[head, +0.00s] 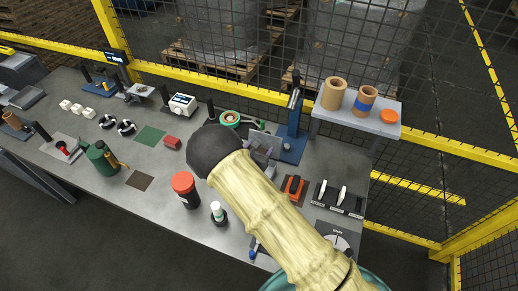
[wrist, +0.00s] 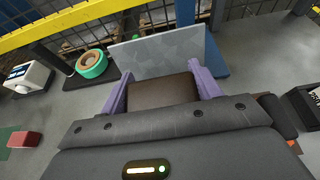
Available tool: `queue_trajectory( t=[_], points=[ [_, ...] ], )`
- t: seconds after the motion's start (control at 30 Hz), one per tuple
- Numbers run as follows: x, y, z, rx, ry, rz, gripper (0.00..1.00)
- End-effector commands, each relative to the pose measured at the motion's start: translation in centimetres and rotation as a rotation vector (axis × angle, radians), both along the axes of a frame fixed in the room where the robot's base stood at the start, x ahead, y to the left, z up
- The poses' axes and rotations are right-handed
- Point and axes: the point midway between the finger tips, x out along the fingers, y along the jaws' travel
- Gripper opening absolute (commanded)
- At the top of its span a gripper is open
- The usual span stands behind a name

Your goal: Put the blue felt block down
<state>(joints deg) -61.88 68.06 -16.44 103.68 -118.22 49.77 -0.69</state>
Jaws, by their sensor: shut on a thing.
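My gripper (wrist: 161,84) has purple fingers on both sides of a dark brown block (wrist: 162,92) and is shut on it. The block looks brown, not blue. Its lower part is hidden behind my gripper body, and I cannot tell whether it touches anything beneath. In the head view my gripper (head: 262,157) is over the right part of the bench, largely hidden by my own arm. No separate blue felt block is clearly visible.
A grey upright panel (wrist: 160,54) stands just beyond the fingers. A green tape roll (wrist: 92,64) is to its left, a blue stand (head: 292,147) to its right. An orange-and-black item (head: 293,188) and red block (head: 172,142) are nearby. The grey bench (head: 165,210) has bare patches at front.

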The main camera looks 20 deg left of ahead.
Motion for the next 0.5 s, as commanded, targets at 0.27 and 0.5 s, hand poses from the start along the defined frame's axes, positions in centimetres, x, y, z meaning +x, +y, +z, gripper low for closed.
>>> queue_trajectory(
  t=[0.27,0.5],
  points=[
    [0.0,0.1,-2.7,0.001,0.0,0.002,0.41],
    [-0.1,0.2,-4.6,0.0,-0.001,0.003,0.41]
  ],
)
